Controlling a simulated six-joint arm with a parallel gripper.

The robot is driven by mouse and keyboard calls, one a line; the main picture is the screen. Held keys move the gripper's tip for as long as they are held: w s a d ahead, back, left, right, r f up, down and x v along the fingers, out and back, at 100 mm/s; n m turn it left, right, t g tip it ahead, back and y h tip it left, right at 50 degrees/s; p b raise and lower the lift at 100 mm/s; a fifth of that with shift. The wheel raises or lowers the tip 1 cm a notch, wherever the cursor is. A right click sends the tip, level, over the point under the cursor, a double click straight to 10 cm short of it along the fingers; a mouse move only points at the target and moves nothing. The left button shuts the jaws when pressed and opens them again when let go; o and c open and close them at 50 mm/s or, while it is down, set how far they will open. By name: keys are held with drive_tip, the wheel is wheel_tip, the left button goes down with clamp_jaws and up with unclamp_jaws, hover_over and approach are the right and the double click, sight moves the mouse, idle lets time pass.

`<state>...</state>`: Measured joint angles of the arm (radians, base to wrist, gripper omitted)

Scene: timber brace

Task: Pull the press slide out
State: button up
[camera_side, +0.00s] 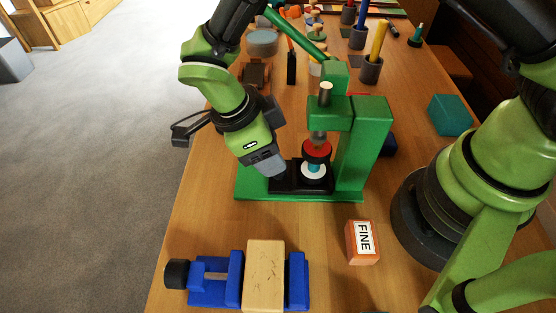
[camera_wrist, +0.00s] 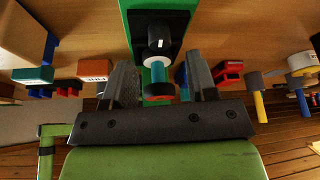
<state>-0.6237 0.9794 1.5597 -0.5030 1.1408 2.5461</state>
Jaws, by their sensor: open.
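The green press (camera_side: 370,140) stands mid-table on a green base. Its black slide (camera_side: 290,184) lies low in the press, with a white disc (camera_side: 314,172) and a short teal piece on it. A red-and-black ram head (camera_side: 317,150) sits just above the teal piece. My gripper (camera_side: 266,163) points down at the left end of the slide, and its tips are partly unclear there. In the wrist view my open gripper (camera_wrist: 158,68) has its two fingers apart, with the black slide (camera_wrist: 160,32) between and beyond them. I cannot tell whether they touch it.
A blue vise (camera_side: 233,275) holding a wooden block (camera_side: 263,275) stands at the front left. An orange block marked FINE (camera_side: 362,242) is front right. A teal block (camera_side: 450,115) is at the right. Cups and tools crowd the back. The table between press and vise is clear.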

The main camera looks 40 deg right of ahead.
drive_tip(key=shift+x, duration=2.25)
